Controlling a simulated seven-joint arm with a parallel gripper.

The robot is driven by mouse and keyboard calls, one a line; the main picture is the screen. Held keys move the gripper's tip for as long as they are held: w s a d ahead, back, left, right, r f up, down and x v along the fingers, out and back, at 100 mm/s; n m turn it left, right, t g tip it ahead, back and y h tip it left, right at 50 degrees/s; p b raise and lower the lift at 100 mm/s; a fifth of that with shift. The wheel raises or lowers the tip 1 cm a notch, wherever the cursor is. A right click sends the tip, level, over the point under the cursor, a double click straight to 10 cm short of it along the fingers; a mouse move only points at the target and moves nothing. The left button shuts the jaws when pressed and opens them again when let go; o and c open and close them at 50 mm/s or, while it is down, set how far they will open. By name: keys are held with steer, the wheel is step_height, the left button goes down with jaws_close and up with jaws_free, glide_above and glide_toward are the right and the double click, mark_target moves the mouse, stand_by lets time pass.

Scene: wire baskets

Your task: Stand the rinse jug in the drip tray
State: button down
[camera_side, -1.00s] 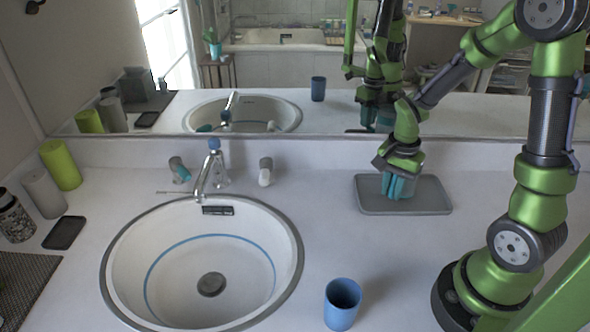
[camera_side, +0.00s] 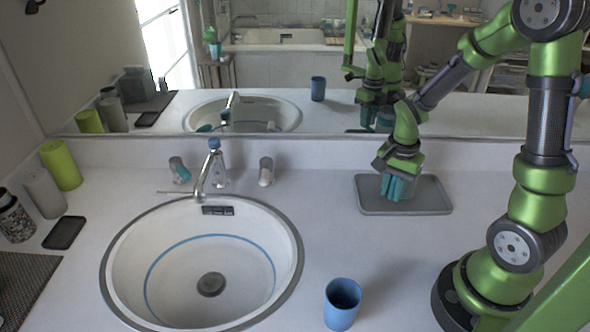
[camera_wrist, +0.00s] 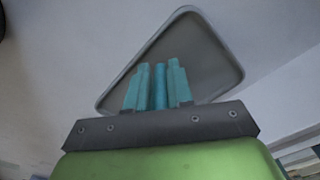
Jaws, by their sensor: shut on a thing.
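The drip tray (camera_side: 432,200) is a grey, shallow, rounded rectangle on the counter right of the basin. It also shows in the wrist view (camera_wrist: 205,40). My gripper (camera_side: 398,188) points down over the tray with its teal fingers low. In the wrist view, my gripper (camera_wrist: 158,78) is shut on a narrow teal-blue thing, apparently the rinse jug (camera_wrist: 160,88), between the fingers. The fingers hide most of it, so its shape and any handle are unclear. I cannot tell whether its base touches the tray floor.
A blue cup (camera_side: 342,306) stands at the front, right of the round basin (camera_side: 165,290). The tap (camera_side: 208,178) is behind the basin. A green cylinder (camera_side: 62,166), a grey cylinder (camera_side: 43,194) and a dark dish (camera_side: 64,233) are at left. A mirror backs the counter.

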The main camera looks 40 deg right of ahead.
steer(key=shift+f, duration=0.4)
stand_by(0.4)
steer(key=c, duration=0.9)
jaws_free()
steer(key=shift+r, duration=4)
step_height(320, 180, up, 17)
steer(key=shift+f, duration=0.1)
